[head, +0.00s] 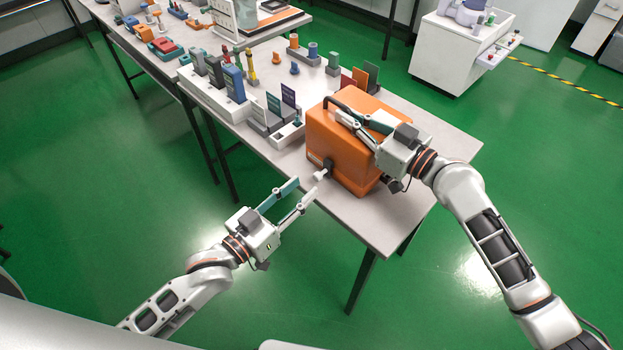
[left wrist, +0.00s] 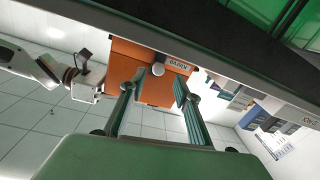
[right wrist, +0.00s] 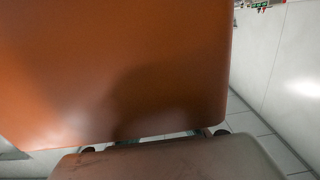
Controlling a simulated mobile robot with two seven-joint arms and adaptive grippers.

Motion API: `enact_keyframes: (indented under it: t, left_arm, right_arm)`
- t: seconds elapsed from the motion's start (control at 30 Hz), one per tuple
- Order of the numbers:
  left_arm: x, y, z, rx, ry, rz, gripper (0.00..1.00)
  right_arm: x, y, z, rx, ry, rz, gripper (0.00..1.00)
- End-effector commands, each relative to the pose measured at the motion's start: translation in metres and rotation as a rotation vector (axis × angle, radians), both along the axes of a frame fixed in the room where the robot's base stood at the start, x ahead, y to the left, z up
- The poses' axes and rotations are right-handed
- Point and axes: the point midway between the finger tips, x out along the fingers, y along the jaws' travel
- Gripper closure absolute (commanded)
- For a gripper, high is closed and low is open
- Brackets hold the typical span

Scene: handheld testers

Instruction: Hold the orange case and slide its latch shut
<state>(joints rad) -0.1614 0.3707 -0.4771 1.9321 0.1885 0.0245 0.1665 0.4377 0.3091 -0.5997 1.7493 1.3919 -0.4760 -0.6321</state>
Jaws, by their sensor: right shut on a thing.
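The orange case (head: 338,143) stands at the near right end of the table. A dark latch with a pale round knob (head: 321,174) sticks out of its near face; the knob also shows in the left wrist view (left wrist: 158,69), under a label strip (left wrist: 178,64). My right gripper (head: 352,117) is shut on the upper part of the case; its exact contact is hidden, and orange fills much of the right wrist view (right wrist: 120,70). My left gripper (head: 303,189) is open and empty, just short of the knob, its fingers pointing at it from either side, apart from it.
Racks of upright handheld devices (head: 228,84) and coloured dividers (head: 365,77) stand on the table (head: 390,225) behind the case. Pegs and small parts lie farther back. A white cabinet (head: 450,50) stands at the back right. The floor in front is clear.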

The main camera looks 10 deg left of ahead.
Motion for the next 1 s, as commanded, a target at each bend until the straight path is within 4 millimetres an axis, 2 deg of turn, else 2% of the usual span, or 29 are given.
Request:
enact_keyframes:
  t: [0.1, 0.3, 0.7, 0.8, 1.0]
  left_arm:
    - [-0.021, 0.013, -0.001, 0.002, 0.003, 0.000, 0.68]
    - [-0.043, 0.027, -0.001, 0.002, 0.001, 0.001, 0.68]
    - [-0.051, 0.032, 0.000, 0.000, -0.001, 0.000, 0.68]
    - [-0.050, 0.032, 0.000, 0.001, -0.001, 0.000, 0.68]
    - [-0.050, 0.032, 0.000, 0.001, -0.001, 0.000, 0.68]
  right_arm:
    - [-0.001, 0.000, -0.001, -0.002, 0.001, 0.001, 1.00]
    - [-0.001, 0.000, -0.001, -0.002, 0.001, 0.001, 1.00]
    - [-0.001, 0.000, -0.001, -0.002, 0.001, 0.002, 1.00]
    - [-0.001, 0.000, -0.001, -0.002, 0.001, 0.002, 0.75]
    - [0.000, 0.000, -0.001, -0.001, 0.001, 0.001, 0.75]
